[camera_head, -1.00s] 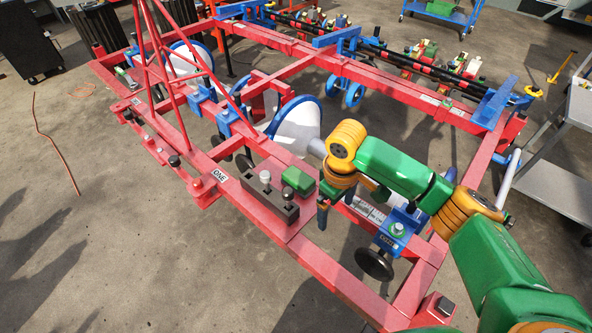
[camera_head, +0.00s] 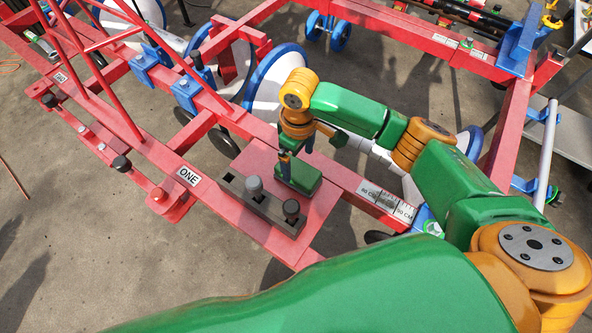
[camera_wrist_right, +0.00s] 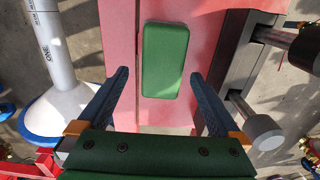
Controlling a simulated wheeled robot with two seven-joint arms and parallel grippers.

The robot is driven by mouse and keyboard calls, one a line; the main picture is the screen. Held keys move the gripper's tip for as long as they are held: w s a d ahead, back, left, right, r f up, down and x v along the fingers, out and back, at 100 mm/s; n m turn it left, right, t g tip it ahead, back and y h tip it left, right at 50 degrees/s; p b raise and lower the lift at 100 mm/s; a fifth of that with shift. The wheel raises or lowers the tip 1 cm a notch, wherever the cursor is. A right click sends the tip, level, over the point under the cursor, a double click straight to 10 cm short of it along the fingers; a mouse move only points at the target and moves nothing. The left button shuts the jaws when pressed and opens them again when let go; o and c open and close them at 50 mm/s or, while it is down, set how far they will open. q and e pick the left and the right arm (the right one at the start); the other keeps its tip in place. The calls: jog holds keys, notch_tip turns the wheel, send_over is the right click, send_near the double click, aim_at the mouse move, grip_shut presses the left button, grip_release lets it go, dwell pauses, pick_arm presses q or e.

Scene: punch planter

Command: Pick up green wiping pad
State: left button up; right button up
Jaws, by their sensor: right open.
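The green wiping pad (camera_head: 304,178) lies flat on a red plate of the frame, beside a dark grey block. My right gripper (camera_head: 288,168) points down over the pad and partly covers it in the head view. In the right wrist view the pad (camera_wrist_right: 165,60) shows as a rounded green block, with the two blue fingers of the gripper (camera_wrist_right: 160,76) spread on either side. There are gaps between the fingers and the pad. The gripper is open and empty. My left gripper is not in view.
The dark grey block (camera_head: 262,208) with upright pegs, one grey-topped (camera_head: 254,187) and one dark (camera_head: 291,209), stands close to the pad. Red beams and thin red rods surround the plate (camera_head: 250,163).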

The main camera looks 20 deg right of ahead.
aim_at(298, 169)
jog(key=f, duration=0.3)
jog(key=shift+s+a+f+b, duration=0.1)
jog(key=shift+s+f+b, duration=0.15)
jog(key=shift+s+b, duration=0.05)
jog(key=shift+f, duration=0.45)
jog(key=shift+w, duration=0.1)
jog(key=c, duration=1.3)
jog(key=shift+r, duration=0.1)
